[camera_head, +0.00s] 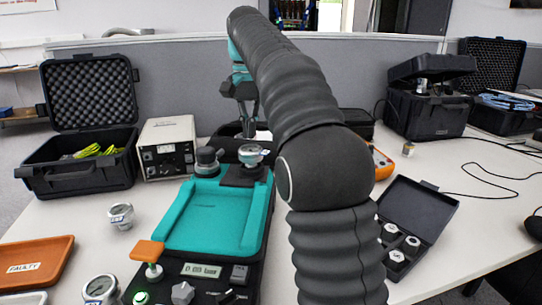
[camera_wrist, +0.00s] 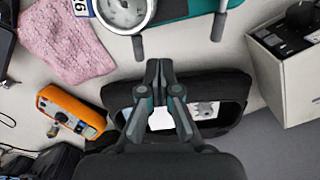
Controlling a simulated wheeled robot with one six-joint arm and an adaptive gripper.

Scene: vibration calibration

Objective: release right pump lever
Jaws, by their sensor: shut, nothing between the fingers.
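The teal pump unit (camera_head: 172,215) lies in the middle of the table in the head view, with a gauge (camera_head: 251,154) mounted at its far end. In the wrist view, a dial gauge (camera_wrist: 124,12) sits at the top edge beside part of the teal body (camera_wrist: 200,8). Two dark lever-like rods (camera_wrist: 138,47) and (camera_wrist: 218,27) stick out on either side, apart from my gripper. My gripper (camera_wrist: 158,68) is shut and empty, its tips between and below those rods. In the head view my arm hides part of the bench behind it.
A black open pouch (camera_wrist: 225,88) lies beneath my gripper. A pink cloth (camera_wrist: 65,40), an orange meter (camera_wrist: 70,112) and a pale instrument box (camera_wrist: 290,80) lie around it. An orange tray (camera_head: 36,264), loose gauge (camera_head: 120,215) and open black case (camera_head: 75,175) stand left.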

